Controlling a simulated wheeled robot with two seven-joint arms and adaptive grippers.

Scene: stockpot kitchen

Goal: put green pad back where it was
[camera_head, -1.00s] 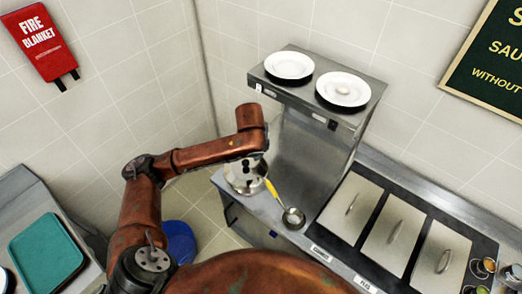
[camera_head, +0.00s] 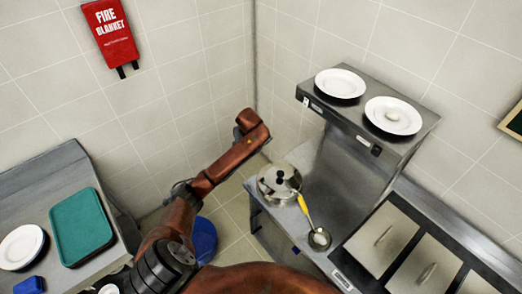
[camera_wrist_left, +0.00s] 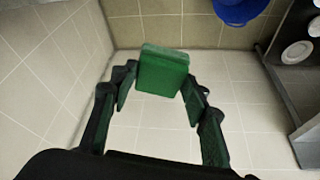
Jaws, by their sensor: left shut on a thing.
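A small green pad (camera_wrist_left: 163,68), block-shaped, shows in the left wrist view between the tips of my left gripper (camera_wrist_left: 161,82). The gripper is shut on it and holds it with tiled surfaces behind. In the head view my left arm reaches up from the bottom, but its gripper and the pad cannot be made out there. A stockpot with a lid (camera_head: 279,181) stands on the steel counter, with a yellow-handled ladle (camera_head: 319,238) beside it. My right gripper is in neither view.
A blue bucket (camera_head: 204,240) stands on the floor between the counters; the left wrist view also shows it (camera_wrist_left: 238,10). A teal tray (camera_head: 81,228) and a white plate (camera_head: 21,247) lie on the left counter. A steel shelf (camera_head: 357,118) holds two plates.

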